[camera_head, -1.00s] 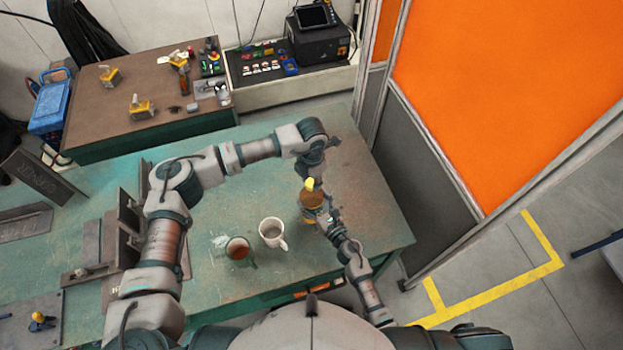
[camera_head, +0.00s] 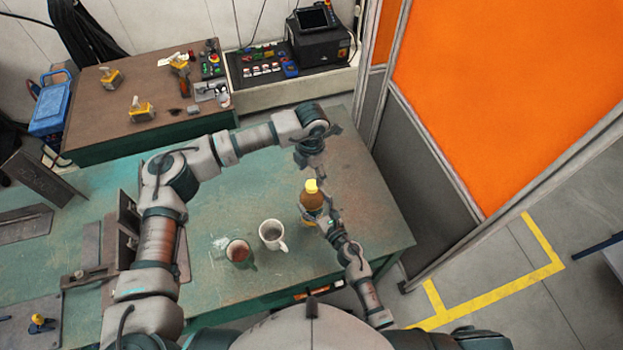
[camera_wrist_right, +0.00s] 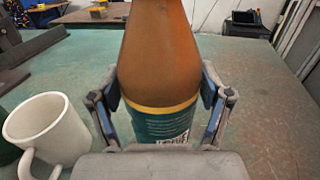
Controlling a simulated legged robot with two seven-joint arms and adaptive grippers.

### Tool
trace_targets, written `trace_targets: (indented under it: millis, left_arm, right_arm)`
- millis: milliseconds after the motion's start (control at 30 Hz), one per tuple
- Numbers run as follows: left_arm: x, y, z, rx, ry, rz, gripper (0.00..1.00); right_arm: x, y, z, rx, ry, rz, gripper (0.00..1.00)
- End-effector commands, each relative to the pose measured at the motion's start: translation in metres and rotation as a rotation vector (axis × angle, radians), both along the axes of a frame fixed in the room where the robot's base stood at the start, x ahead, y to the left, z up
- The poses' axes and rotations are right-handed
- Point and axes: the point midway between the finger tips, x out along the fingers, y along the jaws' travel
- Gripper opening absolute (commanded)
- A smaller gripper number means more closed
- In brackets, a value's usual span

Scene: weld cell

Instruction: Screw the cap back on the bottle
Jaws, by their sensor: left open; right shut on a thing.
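The bottle (camera_head: 311,201) is amber with a teal label and stands upright near the right part of the green table. A yellow cap (camera_head: 311,186) sits at its top in the head view; how tightly it is seated cannot be told. My right gripper (camera_head: 322,218) is shut around the bottle's body; the right wrist view shows its fingers on both sides of the bottle (camera_wrist_right: 160,60). The bottle's top is outside that view. My left gripper (camera_head: 313,172) is open, just above the cap, pointing down. Whether its fingers touch the cap cannot be told.
Dark steel brackets (camera_head: 128,222) lie further left. The green table (camera_head: 372,205) is clear right of the bottle. An orange screen (camera_head: 500,80) stands beyond its right edge.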

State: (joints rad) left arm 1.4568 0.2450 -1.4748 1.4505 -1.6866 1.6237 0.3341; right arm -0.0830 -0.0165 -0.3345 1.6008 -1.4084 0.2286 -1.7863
Motion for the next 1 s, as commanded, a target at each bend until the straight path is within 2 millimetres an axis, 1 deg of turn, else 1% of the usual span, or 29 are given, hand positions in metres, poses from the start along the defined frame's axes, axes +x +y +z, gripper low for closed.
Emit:
trace_targets:
  millis: [33, 100, 200, 300, 433, 700, 733, 767, 800, 833, 1000]
  left_arm:
    - [0.001, 0.0, 0.012, -0.002, -0.003, 0.0, 0.66]
    - [0.001, 0.0, 0.026, 0.0, -0.003, 0.0, 0.66]
    - [0.001, 0.0, 0.043, 0.0, -0.001, 0.0, 0.66]
    - [0.001, 0.0, 0.055, 0.0, 0.0, 0.0, 0.66]
    - [0.001, 0.0, 0.063, 0.001, 0.001, 0.0, 0.66]
    - [0.001, 0.0, 0.064, 0.0, 0.001, 0.0, 0.66]
    - [0.001, 0.0, 0.064, 0.0, 0.001, 0.0, 0.66]
    - [0.001, 0.0, 0.064, 0.0, 0.001, 0.0, 0.66]
    - [0.001, 0.0, 0.064, 0.0, 0.001, 0.0, 0.66]
    - [0.001, 0.0, 0.064, 0.0, 0.001, 0.0, 0.66]
    - [0.001, 0.0, 0.064, 0.0, 0.001, 0.0, 0.66]
  right_arm:
    - [0.0, 0.0, 0.0, 0.0, 0.0, 0.0, 0.0]
    - [0.0, 0.0, 0.0, 0.0, 0.0, 0.0, 0.0]
    - [0.0, 0.0, 0.0, 0.0, 0.0, 0.0, 0.0]
    - [0.0, 0.0, 0.0, 0.0, 0.0, 0.0, 0.0]
    - [0.0, 0.0, 0.0, 0.0, 0.0, 0.0, 0.0]
    - [0.0, 0.0, 0.0, 0.0, 0.0, 0.0, 0.0]
    - [0.0, 0.0, 0.0, 0.0, 0.0, 0.0, 0.8]
    - [0.0, 0.0, 0.0, 0.0, 0.0, 0.0, 0.87]
    - [0.0, 0.0, 0.0, 0.0, 0.0, 0.0, 0.97]
    - [0.0, 0.0, 0.0, 0.0, 0.0, 0.0, 1.0]
    - [0.0, 0.0, 0.0, 0.0, 0.0, 0.0, 1.0]
